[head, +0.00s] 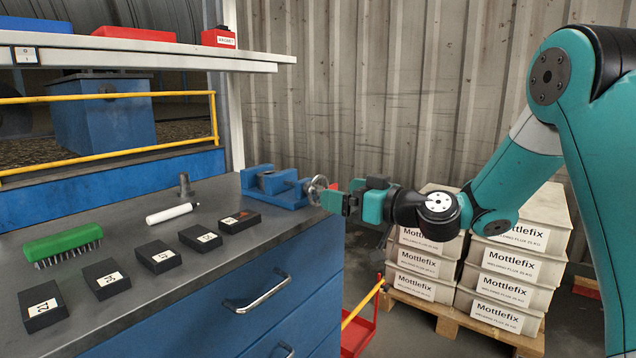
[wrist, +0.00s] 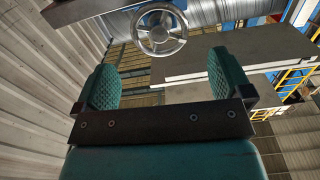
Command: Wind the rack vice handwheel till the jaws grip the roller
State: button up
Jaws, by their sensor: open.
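The blue vice (head: 275,188) stands at the right end of the grey bench top. Its metal handwheel (head: 317,189) is on its right side, facing my gripper. My gripper (head: 336,201) is just right of the handwheel and overlaps its edge in the head view. In the wrist view the handwheel (wrist: 160,29) shows whole, with spokes and a hub, beyond the fingertips. There my gripper (wrist: 162,70) is open, with nothing between its green pads. I cannot make out the roller in the vice jaws. A white cylinder with a dark end (head: 170,213) lies on the bench.
Several black numbered blocks (head: 160,257) line the bench front, with a green brush (head: 62,245) at left. A metal post (head: 185,186) stands behind them. A shelf (head: 150,55) hangs above. Stacked Mottlefix boxes (head: 510,265) stand on a pallet behind my arm.

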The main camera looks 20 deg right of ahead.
aim_at(320, 188)
jog(key=p+x, duration=0.1)
jog(key=x, duration=0.6)
jog(key=c, duration=0.9)
jog(key=shift+m, duration=0.3)
